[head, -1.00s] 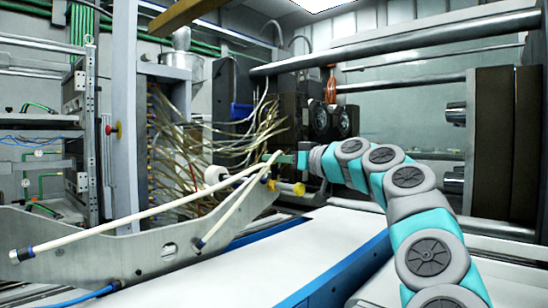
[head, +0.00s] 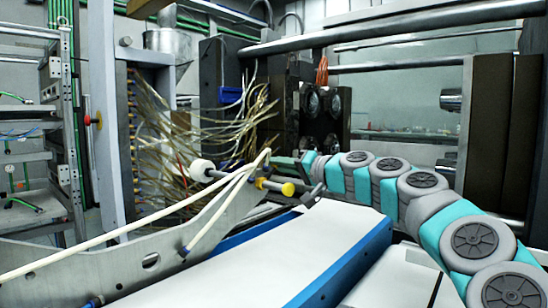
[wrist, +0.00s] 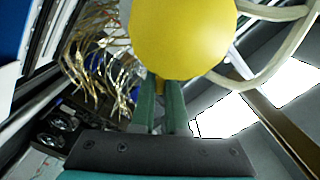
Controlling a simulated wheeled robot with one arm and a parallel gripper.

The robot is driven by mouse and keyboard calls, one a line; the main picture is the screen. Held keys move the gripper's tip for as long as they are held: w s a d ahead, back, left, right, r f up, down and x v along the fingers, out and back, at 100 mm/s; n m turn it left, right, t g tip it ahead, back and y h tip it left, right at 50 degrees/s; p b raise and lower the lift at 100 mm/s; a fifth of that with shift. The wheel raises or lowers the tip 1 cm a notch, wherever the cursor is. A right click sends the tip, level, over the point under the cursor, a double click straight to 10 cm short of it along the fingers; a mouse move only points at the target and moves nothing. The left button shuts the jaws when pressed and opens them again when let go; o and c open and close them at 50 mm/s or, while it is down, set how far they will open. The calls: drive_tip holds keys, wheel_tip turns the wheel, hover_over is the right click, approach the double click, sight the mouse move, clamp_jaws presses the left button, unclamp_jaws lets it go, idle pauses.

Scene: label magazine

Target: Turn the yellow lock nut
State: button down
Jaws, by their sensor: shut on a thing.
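A large round yellow knob (wrist: 180,38) fills the top middle of the wrist view. In the head view this yellow knob (head: 288,189) sits on a short dark shaft at the end of the metal plate. My gripper (wrist: 160,92) has two green fingers that point up behind the knob. The knob hides part of this grip. In the head view my gripper (head: 284,160) is small, its tips close to the white hoses, and its hold cannot be made out.
White hoses (head: 215,208) run along the angled metal plate (head: 150,258) and loop beside the knob in the wrist view. A bundle of thin pale tubes (head: 200,130) hangs behind. A white conveyor with blue sides (head: 345,262) lies in front, its top clear.

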drive_tip(key=shift+w+d+f+m+p, duration=0.15)
drive_tip(key=shift+f+m, duration=0.15)
drive_tip(key=shift+m, duration=0.25)
drive_tip(key=shift+w+d+f+m+p, duration=0.15)
drive_tip(key=shift+f+m, duration=0.1)
drive_tip(key=shift+m, duration=0.3)
drive_tip(key=c, duration=0.9)
unclamp_jaws()
drive_tip(key=b+v, duration=0.1)
drive_tip(key=v, duration=0.6)
drive_tip(key=shift+s+d, duration=0.25)
